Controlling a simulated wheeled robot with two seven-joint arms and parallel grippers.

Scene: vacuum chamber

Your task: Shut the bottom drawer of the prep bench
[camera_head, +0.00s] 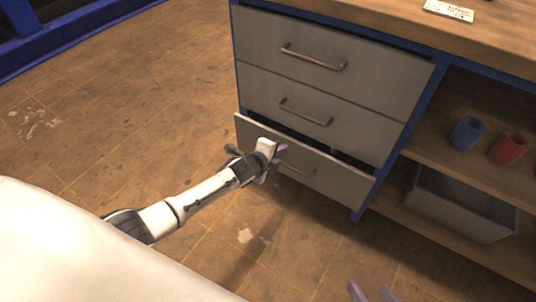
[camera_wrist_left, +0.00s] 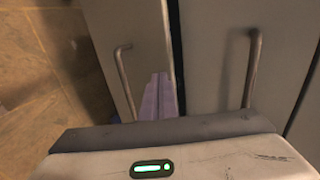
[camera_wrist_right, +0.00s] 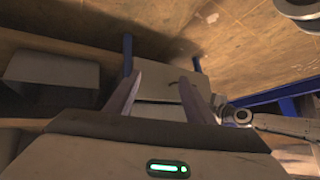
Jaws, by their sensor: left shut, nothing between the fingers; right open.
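The bottom drawer (camera_head: 338,181) of the prep bench stands partly pulled out, with a dark gap above its grey front. Its handle (camera_head: 297,171) is partly behind my left gripper (camera_head: 282,149). That gripper is shut and empty, with its purple fingers at the drawer front near its upper part; I cannot tell whether they touch it. In the left wrist view the shut fingers (camera_wrist_left: 158,98) lie against the drawer front (camera_wrist_left: 143,40), beside its handle (camera_wrist_left: 124,82). My right gripper (camera_head: 371,292) is open and empty, low in front of the bench; its fingers (camera_wrist_right: 155,95) are spread.
The middle drawer (camera_head: 275,97) and top drawer (camera_head: 255,40) are above. At right, open shelves hold a blue cup (camera_head: 467,133), a red cup (camera_head: 509,148) and a grey bin (camera_head: 455,207). A white card (camera_head: 449,11) lies on the benchtop. The floor (camera_head: 110,130) at left is clear.

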